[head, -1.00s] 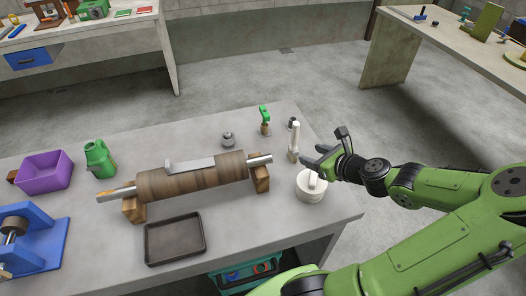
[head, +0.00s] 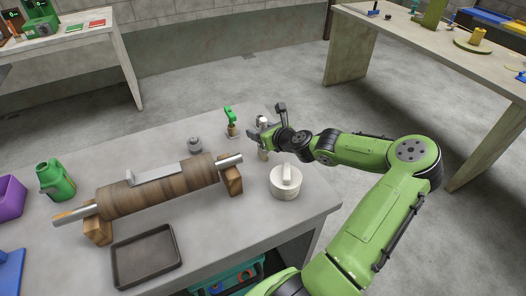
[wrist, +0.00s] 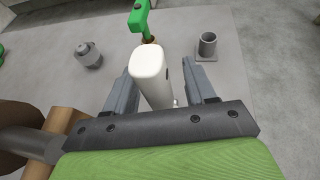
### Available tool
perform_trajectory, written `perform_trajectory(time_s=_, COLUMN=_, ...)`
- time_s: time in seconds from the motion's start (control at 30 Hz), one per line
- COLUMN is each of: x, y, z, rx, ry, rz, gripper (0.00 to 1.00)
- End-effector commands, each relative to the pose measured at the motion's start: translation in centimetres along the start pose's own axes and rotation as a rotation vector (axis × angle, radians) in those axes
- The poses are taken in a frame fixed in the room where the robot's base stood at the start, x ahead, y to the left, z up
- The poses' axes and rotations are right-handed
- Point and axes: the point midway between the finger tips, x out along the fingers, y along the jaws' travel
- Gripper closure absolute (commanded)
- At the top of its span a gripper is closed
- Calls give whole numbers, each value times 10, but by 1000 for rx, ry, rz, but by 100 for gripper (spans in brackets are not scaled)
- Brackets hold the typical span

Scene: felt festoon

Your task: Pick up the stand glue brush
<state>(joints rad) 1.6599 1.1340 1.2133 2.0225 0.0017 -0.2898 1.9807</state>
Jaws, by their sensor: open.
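The stand glue brush, seen as a tall white upright handle with a rounded top (wrist: 152,64), is between the fingers of my gripper (wrist: 160,84) in the wrist view. The handle's lower end is mostly hidden by the gripper. In the head view the brush (head: 263,153) shows only partly behind my gripper (head: 256,137).
A white pot (head: 285,186) with a similar white handle stands close by in front. A green-handled tool (head: 230,117), a grey cup on a square plate (wrist: 207,47) and a small grey weight (head: 195,145) stand near. A wooden roller (head: 160,190) lies left.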

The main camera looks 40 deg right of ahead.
Motion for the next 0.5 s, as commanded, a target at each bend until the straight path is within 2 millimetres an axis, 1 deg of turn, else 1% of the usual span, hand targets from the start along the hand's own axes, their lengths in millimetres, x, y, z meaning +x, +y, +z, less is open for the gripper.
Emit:
perform_trajectory(time_s=0.03, x=3, y=0, z=0, rx=0, ry=0, rz=0, gripper=45)
perform_trajectory(time_s=0.2, x=2, y=0, z=1, rx=-1, ry=0, rz=-1, gripper=45)
perform_trajectory(time_s=0.27, x=2, y=0, z=1, rx=-1, ry=0, rz=-1, gripper=53)
perform_trajectory(time_s=0.5, x=2, y=0, z=1, rx=-2, ry=1, rz=-1, gripper=90)
